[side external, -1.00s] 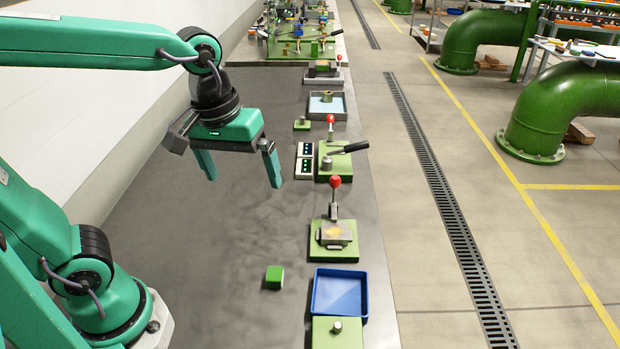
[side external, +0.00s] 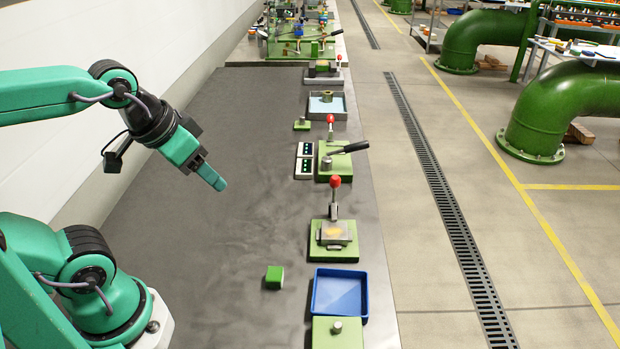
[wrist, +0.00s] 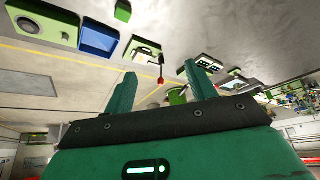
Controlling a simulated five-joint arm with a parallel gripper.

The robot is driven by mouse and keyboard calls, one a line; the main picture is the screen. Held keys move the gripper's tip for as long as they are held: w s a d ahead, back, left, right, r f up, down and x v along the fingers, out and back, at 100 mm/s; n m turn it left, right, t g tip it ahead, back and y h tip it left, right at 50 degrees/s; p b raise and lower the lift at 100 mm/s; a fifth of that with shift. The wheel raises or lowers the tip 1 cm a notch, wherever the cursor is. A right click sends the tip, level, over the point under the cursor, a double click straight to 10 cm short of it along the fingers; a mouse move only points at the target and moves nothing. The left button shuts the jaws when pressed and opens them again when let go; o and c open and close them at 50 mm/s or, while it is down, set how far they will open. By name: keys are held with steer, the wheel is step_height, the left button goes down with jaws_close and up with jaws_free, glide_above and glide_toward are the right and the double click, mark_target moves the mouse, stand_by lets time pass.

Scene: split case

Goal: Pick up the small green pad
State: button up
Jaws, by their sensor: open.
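Two small green things lie on the dark bench. One is a flat green pad with a small knob (side external: 301,124) left of the grey tray; it looks like the small green pad. The other is a green block (side external: 274,277) left of the blue tray, and it shows at the top of the wrist view (wrist: 122,10). My gripper (side external: 213,180) is in the air over the bench's left part, tilted down to the right, apart from both. The side view shows its fingers nearly in line. In the wrist view my gripper (wrist: 160,69) has its fingers apart, with nothing held.
The bench's middle (side external: 230,230) is clear.

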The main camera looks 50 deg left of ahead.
stand_by(0.3)
steer(key=n+g, duration=0.5)
steer(key=n, duration=0.3)
glide_toward(275, 272)
steer(key=shift+w+a+f, duration=0.2)
steer(key=shift+w+a, duration=0.05)
steer(key=shift+a, duration=0.05)
steer(key=shift+d+f+n+g, duration=0.3)
steer(key=shift+f+n, duration=0.1)
steer(key=shift+f, duration=0.25)
steer(key=shift+a+f, duration=0.1)
steer(key=shift+f, duration=1.2)
steer(key=shift+f, duration=2.6)
